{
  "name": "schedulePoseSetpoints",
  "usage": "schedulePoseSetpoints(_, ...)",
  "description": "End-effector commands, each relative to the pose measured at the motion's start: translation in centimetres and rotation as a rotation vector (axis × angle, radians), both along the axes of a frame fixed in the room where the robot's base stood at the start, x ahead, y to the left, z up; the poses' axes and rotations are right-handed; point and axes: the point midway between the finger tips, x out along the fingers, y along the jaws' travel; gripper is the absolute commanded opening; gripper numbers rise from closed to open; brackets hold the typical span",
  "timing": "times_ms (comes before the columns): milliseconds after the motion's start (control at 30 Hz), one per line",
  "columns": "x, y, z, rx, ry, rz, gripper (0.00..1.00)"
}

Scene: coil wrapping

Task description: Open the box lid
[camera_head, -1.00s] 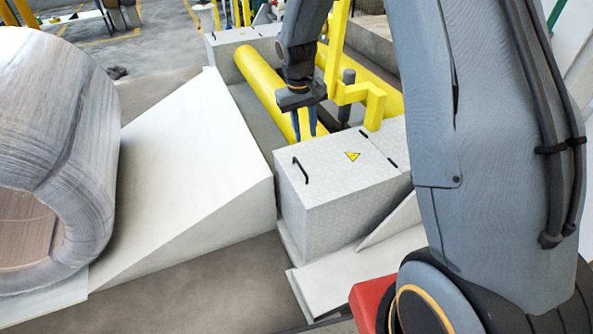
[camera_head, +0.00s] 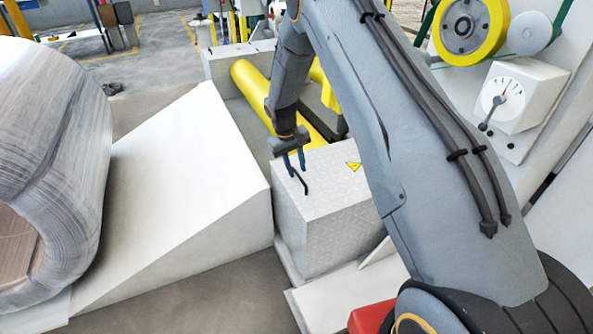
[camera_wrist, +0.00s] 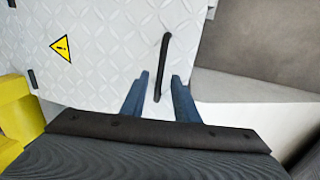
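The box (camera_head: 325,222) is light grey with a diamond-plate surface, and its lid (camera_head: 330,166) lies flat and closed. A yellow warning sticker (camera_head: 354,167) is on the lid. A black bar handle (camera_head: 303,184) stands at the lid's left edge; it also shows in the wrist view (camera_wrist: 162,65). My gripper (camera_head: 294,166) points down at the handle. In the wrist view its two blue fingers (camera_wrist: 159,92) are apart, one on each side of the handle's near end. Whether a finger touches the handle cannot be told.
A white sloped wedge (camera_head: 185,190) stands left of the box, with a large wrapped coil (camera_head: 60,150) beyond it. Yellow rollers (camera_head: 258,88) lie behind the box. A panel with a dial gauge (camera_head: 510,98) is at the right.

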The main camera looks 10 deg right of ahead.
Motion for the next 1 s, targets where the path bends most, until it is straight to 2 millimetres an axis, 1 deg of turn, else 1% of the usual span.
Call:
schedulePoseSetpoints(33,-0.01,-0.1,-0.49,0.0,0.001,0.0,0.28)
schedulePoseSetpoints(133,0.06,-0.19,-0.96,0.0,0.0,0.0,0.28)
schedulePoseSetpoints(400,0.07,-0.24,-1.13,0.0,-0.001,0.0,0.28)
schedulePoseSetpoints(433,0.07,-0.24,-1.13,0.0,-0.001,0.0,0.26)
schedulePoseSetpoints(500,0.06,-0.24,-1.12,0.0,-0.001,0.0,0.14)
schedulePoseSetpoints(600,0.06,-0.24,-1.12,0.0,-0.001,0.0,0.0)
schedulePoseSetpoints(867,0.05,-0.19,-1.05,0.001,-0.001,0.0,0.0)
schedulePoseSetpoints(1000,0.09,0.28,-0.33,0.016,0.002,0.007,0.0)
